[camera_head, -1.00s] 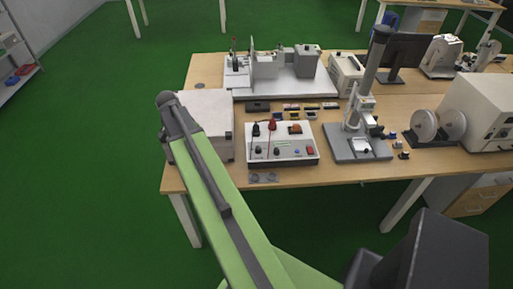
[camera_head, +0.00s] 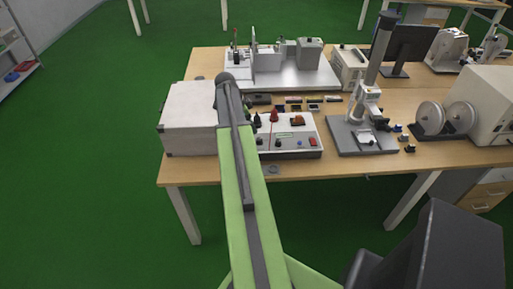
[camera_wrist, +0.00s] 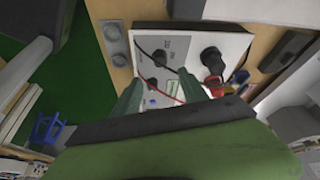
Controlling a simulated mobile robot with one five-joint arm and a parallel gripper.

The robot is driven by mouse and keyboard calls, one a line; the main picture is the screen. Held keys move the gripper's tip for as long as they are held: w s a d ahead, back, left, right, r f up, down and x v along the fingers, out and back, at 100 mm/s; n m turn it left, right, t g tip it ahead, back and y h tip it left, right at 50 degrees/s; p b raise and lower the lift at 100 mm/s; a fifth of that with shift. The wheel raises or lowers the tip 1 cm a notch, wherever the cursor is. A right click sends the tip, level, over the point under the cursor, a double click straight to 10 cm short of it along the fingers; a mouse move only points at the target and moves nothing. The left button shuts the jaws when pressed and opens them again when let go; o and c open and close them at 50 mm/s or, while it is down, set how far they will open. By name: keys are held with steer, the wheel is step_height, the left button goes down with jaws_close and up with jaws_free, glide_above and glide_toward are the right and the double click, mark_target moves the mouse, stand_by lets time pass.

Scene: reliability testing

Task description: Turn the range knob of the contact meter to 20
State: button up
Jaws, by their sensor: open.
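The contact meter appears to be the white-panelled box (camera_head: 300,149) near the table's front edge. Its panel holds several dark knobs, a red part and small buttons; my arm covers its left end in the head view. In the wrist view its white panel (camera_wrist: 140,43) lies beyond my gripper (camera_wrist: 160,78). The two green fingers are apart, with nothing seen held between them. A black knob (camera_wrist: 159,58) shows just beyond the gap, and another (camera_wrist: 210,56) sits to the right, by a red-and-black plug (camera_wrist: 214,78). I cannot tell which is the range knob or read its setting.
A white box (camera_head: 188,120) stands left of the meter. A stand with a column (camera_head: 371,80) is to its right, and a larger instrument (camera_head: 285,72) is behind. A dark and a red lead cross the panel in the wrist view. The table's front strip is mostly clear.

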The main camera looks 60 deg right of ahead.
mark_target(260, 139)
steer(key=b+x, duration=0.7)
steer(key=x, duration=0.2)
steer(key=shift+f, duration=0.4)
steer(key=shift+r, duration=0.1)
